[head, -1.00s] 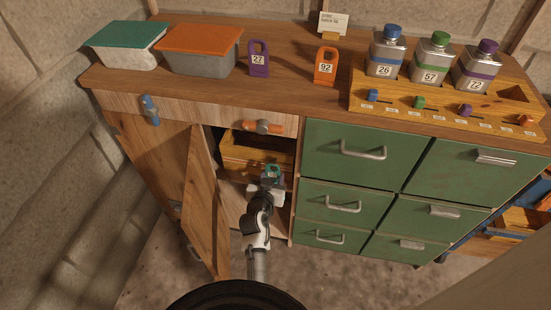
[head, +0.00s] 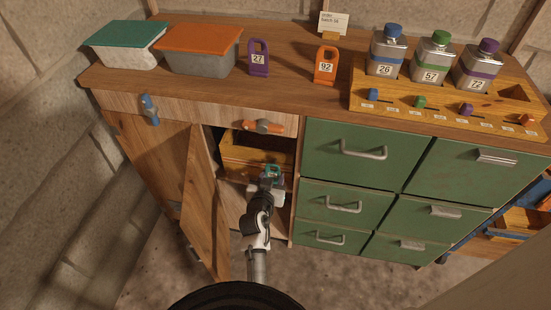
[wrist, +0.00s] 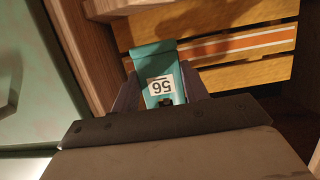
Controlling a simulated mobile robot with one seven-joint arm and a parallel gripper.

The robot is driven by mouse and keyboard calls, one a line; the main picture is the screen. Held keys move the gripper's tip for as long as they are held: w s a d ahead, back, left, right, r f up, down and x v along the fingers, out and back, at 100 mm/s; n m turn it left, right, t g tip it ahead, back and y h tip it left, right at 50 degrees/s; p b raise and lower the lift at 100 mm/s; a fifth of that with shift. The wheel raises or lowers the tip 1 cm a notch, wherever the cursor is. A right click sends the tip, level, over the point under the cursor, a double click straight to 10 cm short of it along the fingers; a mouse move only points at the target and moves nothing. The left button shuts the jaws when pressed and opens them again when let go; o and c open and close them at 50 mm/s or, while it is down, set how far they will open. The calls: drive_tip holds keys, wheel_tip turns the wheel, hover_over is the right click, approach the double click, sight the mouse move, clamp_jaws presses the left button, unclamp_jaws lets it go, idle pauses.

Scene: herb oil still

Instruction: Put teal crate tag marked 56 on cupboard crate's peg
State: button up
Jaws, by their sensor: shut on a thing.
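The teal crate tag marked 56 (wrist: 160,82) is held between the fingers of my gripper (wrist: 160,95) in the wrist view, its number upside down there. In the head view the teal tag (head: 271,171) shows small at the tip of my gripper (head: 270,182), inside the open cupboard. The wooden slatted cupboard crate (wrist: 200,22) stands just beyond the tag; it also shows in the head view (head: 243,154). The tag overlaps the crate's front in the wrist view. I cannot tell whether they touch. The crate's peg is not visible.
The cupboard door (head: 203,200) stands open left of my arm. Green drawers (head: 350,148) border the opening on the right. A purple tag 27 (head: 258,58) and an orange tag 92 (head: 326,66) stand on the top. An orange-handled fitting (head: 263,127) sits above the opening.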

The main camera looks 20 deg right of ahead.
drive_tip(key=shift+r+x, duration=0.25)
drive_tip(key=shift+x, duration=0.9)
idle(0.9)
drive_tip(key=shift+w+d+b, duration=0.15)
drive_tip(key=shift+w+b, duration=0.05)
drive_tip(key=shift+b, duration=0.15)
drive_tip(key=shift+f+b, duration=0.35)
drive_tip(key=shift+b, duration=0.05)
idle(0.5)
drive_tip(key=o, duration=1)
drive_tip(key=shift+s, duration=0.1)
